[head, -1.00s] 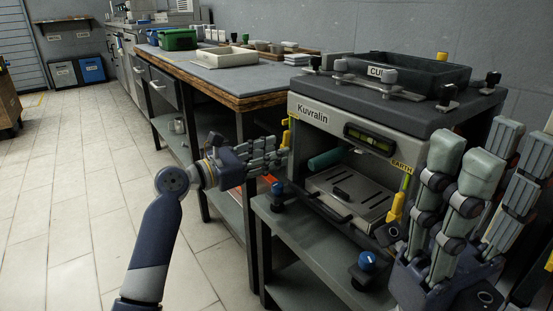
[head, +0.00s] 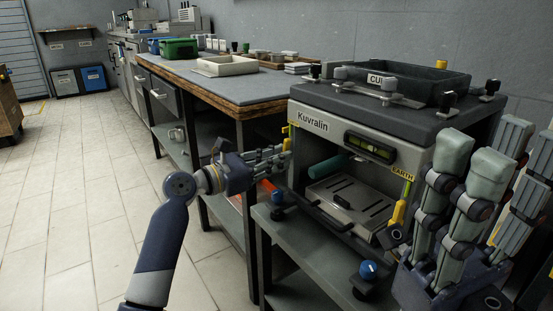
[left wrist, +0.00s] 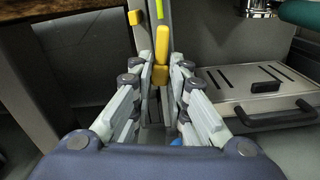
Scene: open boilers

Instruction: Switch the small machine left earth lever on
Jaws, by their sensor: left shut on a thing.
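The small machine is the grey Kuvralin unit (head: 312,122) on a low stand. Its left earth lever (left wrist: 161,48) is a yellow handle on the front left post, upright in the left wrist view. My left gripper (left wrist: 161,72) is shut on the lower part of this lever, one finger on each side. In the head view my left gripper (head: 284,157) reaches the machine's front left corner, and its fingers hide most of the lever. My right gripper (head: 495,145) is open and empty at the right, fingers upward, in front of the machine's right side.
A yellow lever (head: 399,212) stands by the EARTH label on the right post. A tray with a black handle (head: 342,201) lies inside the machine. Blue-topped knobs (head: 368,268) sit on the stand's front.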

